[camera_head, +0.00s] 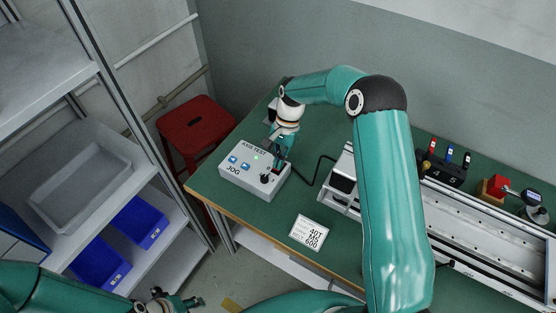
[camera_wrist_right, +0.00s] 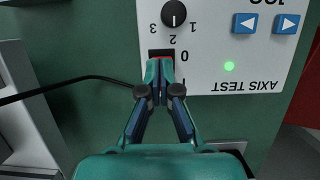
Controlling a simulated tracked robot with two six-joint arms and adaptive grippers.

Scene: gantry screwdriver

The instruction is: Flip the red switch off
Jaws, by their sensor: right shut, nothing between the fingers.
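The grey control box (camera_head: 236,180), marked AXIS TEST and JOG, sits on the green table. In the right wrist view its panel (camera_wrist_right: 208,75) shows a dark switch recess with a little red of the switch (camera_wrist_right: 161,57) beside the printed 0. My right gripper (camera_wrist_right: 159,67) is shut with nothing between its fingers, its tips over the switch; they hide most of it, and I cannot tell its position or whether they touch. The right gripper also shows in the head view (camera_head: 279,163). A green lamp (camera_wrist_right: 229,67) is lit. My left gripper (camera_head: 172,302) is low at the left, its fingers unclear.
A black knob (camera_wrist_right: 174,14) and blue arrow buttons (camera_wrist_right: 245,23) are near the switch. A black cable (camera_head: 310,180) leaves the box. A white label card (camera_head: 309,233) and a metal gantry rail (camera_head: 490,235) lie to the right. A red stool (camera_head: 197,123) stands behind.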

